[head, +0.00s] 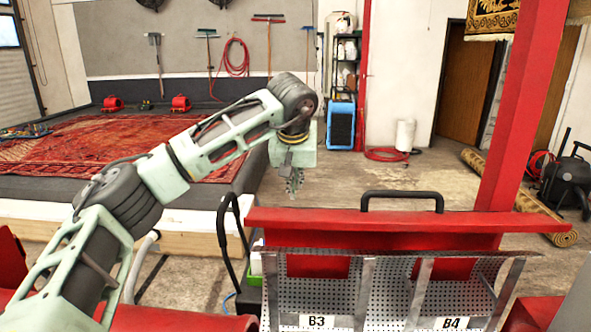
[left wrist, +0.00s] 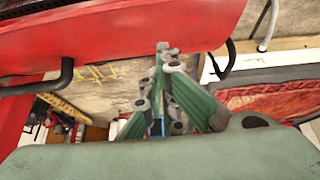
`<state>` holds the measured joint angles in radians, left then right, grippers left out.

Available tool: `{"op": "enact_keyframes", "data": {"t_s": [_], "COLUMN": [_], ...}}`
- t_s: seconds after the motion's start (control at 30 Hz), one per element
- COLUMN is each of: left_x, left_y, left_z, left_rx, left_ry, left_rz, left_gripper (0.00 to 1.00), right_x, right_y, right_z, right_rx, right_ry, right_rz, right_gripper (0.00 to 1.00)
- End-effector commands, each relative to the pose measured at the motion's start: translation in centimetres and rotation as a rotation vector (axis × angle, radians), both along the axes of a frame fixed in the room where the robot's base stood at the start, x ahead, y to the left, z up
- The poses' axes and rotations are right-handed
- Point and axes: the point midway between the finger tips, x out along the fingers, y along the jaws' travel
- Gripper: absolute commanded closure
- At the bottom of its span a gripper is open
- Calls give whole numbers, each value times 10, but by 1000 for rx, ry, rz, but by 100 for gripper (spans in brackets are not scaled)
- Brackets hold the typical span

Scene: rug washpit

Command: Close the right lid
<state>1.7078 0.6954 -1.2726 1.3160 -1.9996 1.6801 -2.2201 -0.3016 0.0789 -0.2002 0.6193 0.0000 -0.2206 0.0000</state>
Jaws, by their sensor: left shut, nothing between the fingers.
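A red panel (head: 376,222) with a black bar handle (head: 402,195) stands raised at the right of the head view, in front of me; it looks like the right lid, standing open. The handle side points away from me. My left gripper (head: 294,187) hangs pointing down, shut and empty, beyond the panel's left part in the picture and left of the handle; a gap shows between them. In the left wrist view the shut fingers (left wrist: 162,58) lie over a large red surface (left wrist: 150,40), probably the same panel; contact cannot be told. My right gripper is out of view.
A red post (head: 518,110) rises at the right. A wet red rug (head: 95,145) lies in the washpit behind.

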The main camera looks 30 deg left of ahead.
Motion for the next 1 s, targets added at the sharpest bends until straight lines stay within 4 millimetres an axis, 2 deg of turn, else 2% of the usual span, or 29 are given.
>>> {"op": "enact_keyframes", "data": {"t_s": [0.03, 0.2, 0.5, 1.0], "left_x": [5, 21, -10, -16], "left_y": [3, 10, -4, -7], "left_z": [-8, -40, -43, -46], "left_rx": [1, 0, 0, 0], "left_ry": [6, 6, 1, 0], "left_rz": [2, 1, -1, 0], "left_gripper": [100, 100, 100, 100], "right_x": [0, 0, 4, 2], "right_y": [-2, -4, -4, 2], "right_z": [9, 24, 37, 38], "right_rx": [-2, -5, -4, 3], "right_ry": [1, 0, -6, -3], "right_rz": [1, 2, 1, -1], "right_gripper": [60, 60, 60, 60]}}
